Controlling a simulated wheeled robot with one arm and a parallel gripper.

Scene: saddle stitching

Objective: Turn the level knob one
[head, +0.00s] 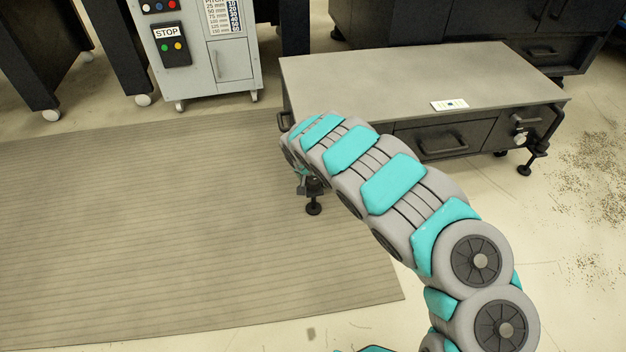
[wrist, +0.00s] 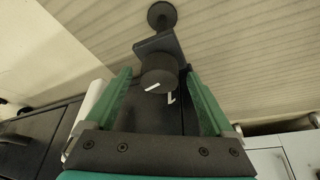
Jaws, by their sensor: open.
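The level knob (wrist: 158,80) is a dark round cylinder with a white pointer line, seen in the wrist view. It sits on a dark bracket (wrist: 156,46) above a round foot (wrist: 162,15). A white mark (wrist: 170,97) shows on the dark surface beside the knob. My gripper (wrist: 158,72) is open, with one green finger left of the knob and one right of it. I cannot tell how far the fingertips are from it in depth.
The grey bench (head: 400,75) has a small white card (head: 449,104) on top and drawers in front. Another corner knob (head: 520,138) is at its right end. A ribbed mat (head: 150,235) covers the floor at left. A control cabinet (head: 205,55) stands behind.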

